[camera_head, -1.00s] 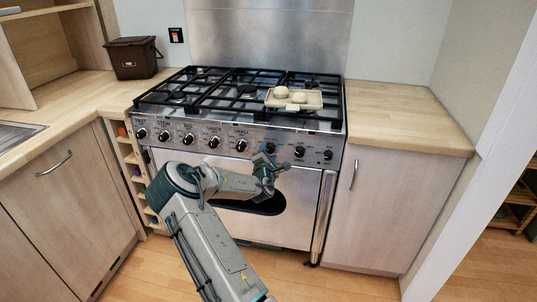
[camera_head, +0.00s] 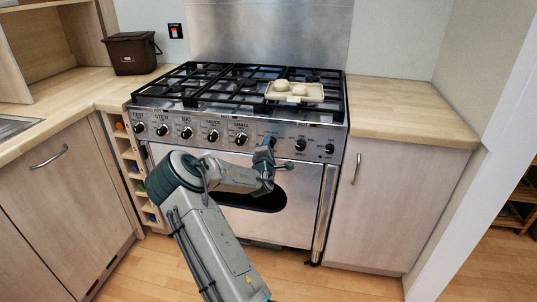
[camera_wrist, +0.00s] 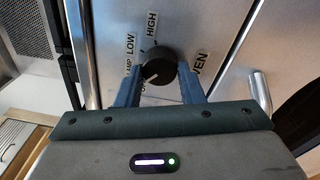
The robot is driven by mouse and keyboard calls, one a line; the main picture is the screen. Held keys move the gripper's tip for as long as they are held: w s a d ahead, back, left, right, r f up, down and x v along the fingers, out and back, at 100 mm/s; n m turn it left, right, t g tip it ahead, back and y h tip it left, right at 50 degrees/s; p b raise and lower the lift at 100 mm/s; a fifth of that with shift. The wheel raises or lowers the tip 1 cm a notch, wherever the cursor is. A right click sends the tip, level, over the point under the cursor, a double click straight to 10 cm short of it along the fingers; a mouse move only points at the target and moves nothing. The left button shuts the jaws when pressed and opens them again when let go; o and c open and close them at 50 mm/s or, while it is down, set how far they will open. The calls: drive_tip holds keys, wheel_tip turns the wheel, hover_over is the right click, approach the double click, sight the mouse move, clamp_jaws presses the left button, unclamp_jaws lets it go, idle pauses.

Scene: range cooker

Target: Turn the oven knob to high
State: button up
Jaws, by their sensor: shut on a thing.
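The oven knob (camera_wrist: 158,68) is a round black knob on the steel front panel, with LOW, HIGH and OVEN labels around it in the wrist view. A pale mark on it points to the lower left, away from HIGH. My gripper (camera_wrist: 158,82) has one blue finger on each side of the knob and is shut on it. In the head view my gripper (camera_head: 266,150) is at the panel, right of the middle of the knob row, and covers this knob.
Black knobs (camera_head: 213,135) line the panel on the left, and two more (camera_head: 300,145) sit close on the right. A tray (camera_head: 294,97) with pale round items rests on the hob grates (camera_head: 200,85).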

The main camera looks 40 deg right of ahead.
drive_tip(key=shift+f+m+g+h+b, duration=0.1)
drive_tip(key=shift+m+g+h+b, duration=0.25)
drive_tip(key=shift+m+b, duration=3.4)
drive_tip(key=shift+r+m+g+h+b, duration=0.1)
drive_tip(key=shift+m+g+h+b, duration=0.25)
drive_tip(key=shift+m+b, duration=3.4)
drive_tip(key=shift+f+m+g+h+b, duration=0.15)
drive_tip(key=shift+m+h+b, duration=0.25)
drive_tip(key=shift+m+b, duration=3.35)
drive_tip(key=m+p, duration=0.2)
drive_tip(key=m, duration=0.1)
drive_tip(key=shift+p, duration=0.4)
drive_tip(key=o, duration=1)
drive_tip(key=shift+a, duration=0.1)
drive_tip(key=p+v, duration=0.1)
drive_tip(key=v, duration=0.5)
drive_tip(key=p+v, duration=0.2)
drive_tip(key=v, duration=0.5)
drive_tip(key=shift+s+a+r, duration=0.15)
drive_tip(key=shift+a+r, duration=0.05)
drive_tip(key=shift+a, duration=0.1)
